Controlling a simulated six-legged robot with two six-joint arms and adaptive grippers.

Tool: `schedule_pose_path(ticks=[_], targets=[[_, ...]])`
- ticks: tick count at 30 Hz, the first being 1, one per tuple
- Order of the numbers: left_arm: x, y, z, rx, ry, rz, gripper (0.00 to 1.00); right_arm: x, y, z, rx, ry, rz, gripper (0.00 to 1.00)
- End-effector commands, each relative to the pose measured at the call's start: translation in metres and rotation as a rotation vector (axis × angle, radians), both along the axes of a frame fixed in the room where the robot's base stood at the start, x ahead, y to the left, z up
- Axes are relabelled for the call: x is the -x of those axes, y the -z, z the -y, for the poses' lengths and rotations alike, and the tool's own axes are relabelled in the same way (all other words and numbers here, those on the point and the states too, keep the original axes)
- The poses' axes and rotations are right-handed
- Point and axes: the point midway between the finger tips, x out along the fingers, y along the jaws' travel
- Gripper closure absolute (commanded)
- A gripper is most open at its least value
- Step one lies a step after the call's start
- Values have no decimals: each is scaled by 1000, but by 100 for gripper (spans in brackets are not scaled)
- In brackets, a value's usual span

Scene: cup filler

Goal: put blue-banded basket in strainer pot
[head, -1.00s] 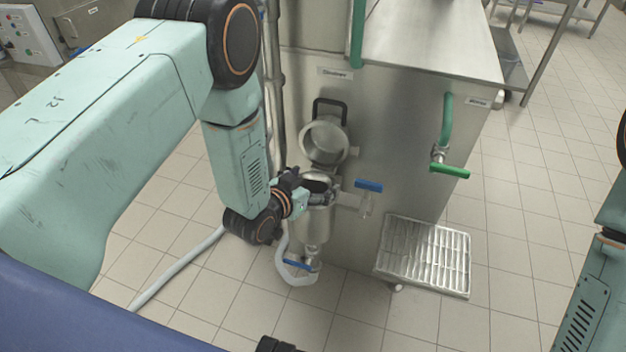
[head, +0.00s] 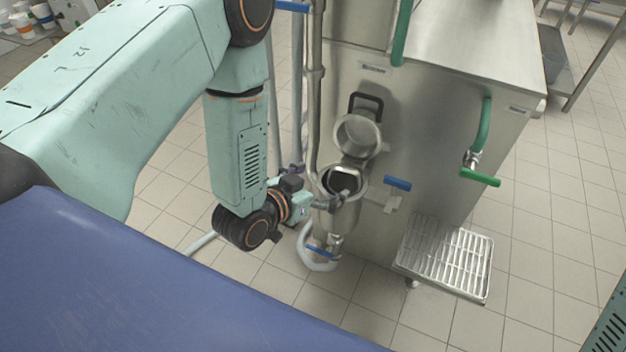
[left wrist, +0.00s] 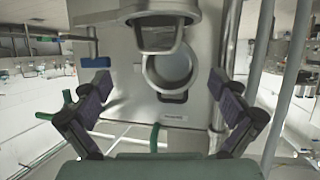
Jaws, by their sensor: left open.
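The strainer pot (head: 338,219) is a metal cylinder on the front of the steel machine, with its round lid (head: 358,136) swung open. In the left wrist view the pot (left wrist: 130,14) is at the top and the lid (left wrist: 168,70) below it. A metal loop (left wrist: 158,36) shows at the pot's mouth; I cannot tell whether it belongs to the basket. No blue band is visible. My left gripper (head: 336,203) is beside the pot's upper part. Its fingers are spread and empty in the left wrist view (left wrist: 160,83). My right gripper is out of view.
A blue-handled valve (head: 397,184) is right of the pot, another (head: 320,251) below it. A green-handled tap (head: 480,177) hangs above a grated tray (head: 448,258). A vertical pipe (head: 314,90) stands close to my left arm.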

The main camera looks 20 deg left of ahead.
Motion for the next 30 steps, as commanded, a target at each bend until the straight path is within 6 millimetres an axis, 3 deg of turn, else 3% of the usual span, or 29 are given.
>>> schedule_pose_path(ticks=[3, 9, 30], targets=[[15, -7, -5, 0, -1, -1, 2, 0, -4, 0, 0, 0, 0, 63], [27, -12, -8, 0, -1, 0, 2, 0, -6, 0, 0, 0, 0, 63], [27, -12, -8, -1, 0, 1, 2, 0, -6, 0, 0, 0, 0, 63]])
